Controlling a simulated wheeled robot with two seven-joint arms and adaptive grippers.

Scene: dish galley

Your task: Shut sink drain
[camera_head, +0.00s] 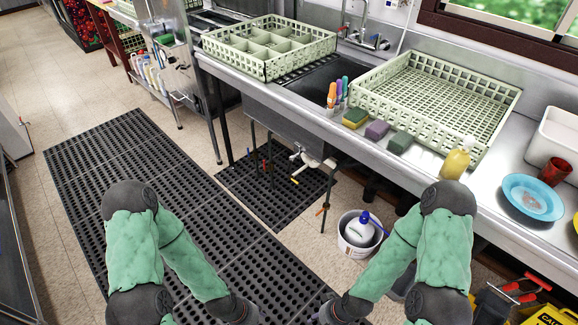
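The metal sink basin (322,80) is set in the steel counter at the upper middle, partly hidden by the dish racks. Below it a pale drain fitting and pipe (308,158) hang under the basin. Several thin levers or rods with coloured ends stand there: a red one (264,165), a yellow-orange one (294,181) and an orange one (319,211). I cannot tell which of them works the drain. Both my forearms reach down to the bottom edge, well short of the sink. Only their dark wrist ends show, and my grippers are out of the frame.
Two pale dish racks (268,45) (436,98) flank the basin. Sponges (377,130), a yellow bottle (457,158) and a blue plate (532,197) line the counter edge. A white bucket (358,237) holding a bottle stands below. The black floor mat (150,190) is clear.

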